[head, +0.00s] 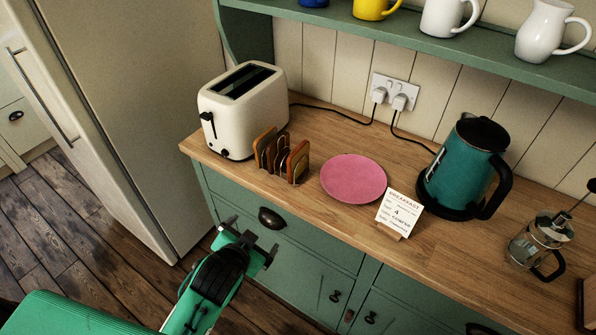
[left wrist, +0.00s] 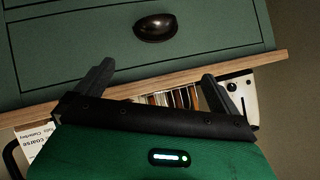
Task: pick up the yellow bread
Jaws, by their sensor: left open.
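Several toast-like slices of bread stand upright in a wire toast rack on the wooden counter, in front of the toaster. The left slice (head: 264,147) and the right slice (head: 299,160) look golden brown; I cannot tell which one is the yellow bread. In the left wrist view the slices (left wrist: 176,97) show as thin edges, partly hidden by my gripper body. My left gripper (head: 249,237) is open and empty, in front of the drawer front and below the counter edge, apart from the bread. Its two fingers also show spread in the left wrist view (left wrist: 157,73).
A cream toaster (head: 240,115) stands behind the rack. A pink plate (head: 353,178), a breakfast card (head: 399,212), a teal kettle (head: 463,172) and a glass press (head: 538,243) stand to the right. The counter edge and drawer handle (head: 271,218) are close to my gripper. A fridge (head: 140,110) is left.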

